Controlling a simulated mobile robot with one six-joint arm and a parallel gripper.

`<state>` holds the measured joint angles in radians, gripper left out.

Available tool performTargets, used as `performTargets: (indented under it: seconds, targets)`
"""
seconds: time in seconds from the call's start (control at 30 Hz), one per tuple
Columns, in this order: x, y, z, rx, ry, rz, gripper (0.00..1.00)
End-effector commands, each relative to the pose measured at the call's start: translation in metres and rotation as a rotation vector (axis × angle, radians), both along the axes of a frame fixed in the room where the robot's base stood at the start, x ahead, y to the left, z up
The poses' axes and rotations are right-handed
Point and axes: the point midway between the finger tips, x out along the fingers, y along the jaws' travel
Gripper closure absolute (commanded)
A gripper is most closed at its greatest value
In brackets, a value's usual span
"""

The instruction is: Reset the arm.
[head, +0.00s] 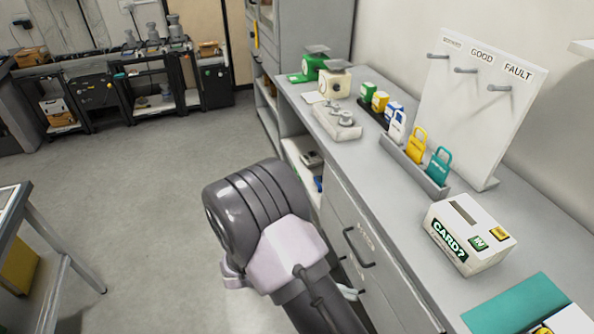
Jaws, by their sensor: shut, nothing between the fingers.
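My arm rises from the bottom middle of the head view, with a large dark grey ribbed joint and a pale link below it. It stands in front of the drawers of the long grey counter (385,215), over the floor side of the counter's front edge. I cannot make out the fingers of my gripper; they are out of view or hidden behind the arm. Nothing held by the arm shows.
On the counter stand a white CARD? box (463,258), a tag rack (432,183), a hook board (480,120), a weight block (345,133) and scales (335,82). A teal mat (515,302) lies near right. A table (50,235) stands left; floor between is clear.

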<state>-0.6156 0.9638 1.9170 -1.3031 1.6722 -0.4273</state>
Motion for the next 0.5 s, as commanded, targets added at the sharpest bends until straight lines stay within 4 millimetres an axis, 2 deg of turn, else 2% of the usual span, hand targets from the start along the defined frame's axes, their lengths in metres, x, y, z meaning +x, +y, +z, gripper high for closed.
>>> performTargets:
  seconds: [0.03, 0.2, 0.4, 0.5]
  targets:
    - [-0.006, -0.005, 0.031, 0.115, -0.092, -0.128, 1.00]
    - [-0.044, -0.008, 0.111, 0.519, -0.439, -0.562, 1.00]
    - [-0.078, 0.009, 0.187, 0.986, -0.922, -1.001, 1.00]
    - [-0.086, 0.017, 0.216, 1.172, -1.127, -1.145, 1.00]
